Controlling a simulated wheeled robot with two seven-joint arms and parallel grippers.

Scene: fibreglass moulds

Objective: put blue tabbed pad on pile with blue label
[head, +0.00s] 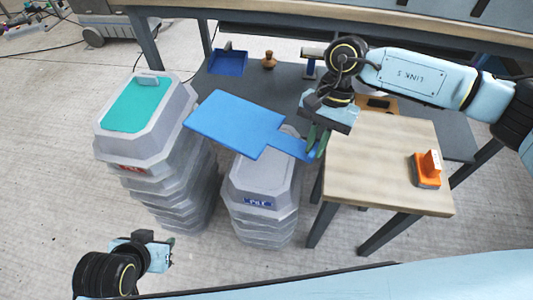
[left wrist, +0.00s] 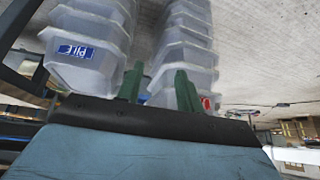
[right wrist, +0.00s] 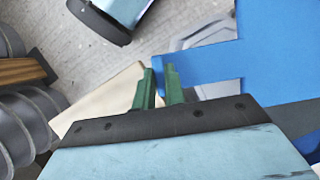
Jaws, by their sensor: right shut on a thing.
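The blue tabbed pad (head: 236,122) is in the air in the head view, tilted across the top of the blue-label pile (head: 262,180) and reaching toward the other pile. My right gripper (head: 318,142) is shut on the pad's narrow tab; the tab between the fingers also shows in the right wrist view (right wrist: 200,66). The blue label (head: 258,202) is on the front of the right-hand pile of grey moulds; it also shows in the left wrist view (left wrist: 75,51). My left gripper (head: 168,252) is low at the front left, its fingers apart and empty in the left wrist view (left wrist: 158,88).
A red-label pile (head: 150,170) with a teal pad (head: 138,104) on top stands at left. A wooden table (head: 385,160) at right carries an orange-handled tool (head: 428,170). A shelf behind holds a blue bin (head: 228,62) and a small brown pot (head: 268,61).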

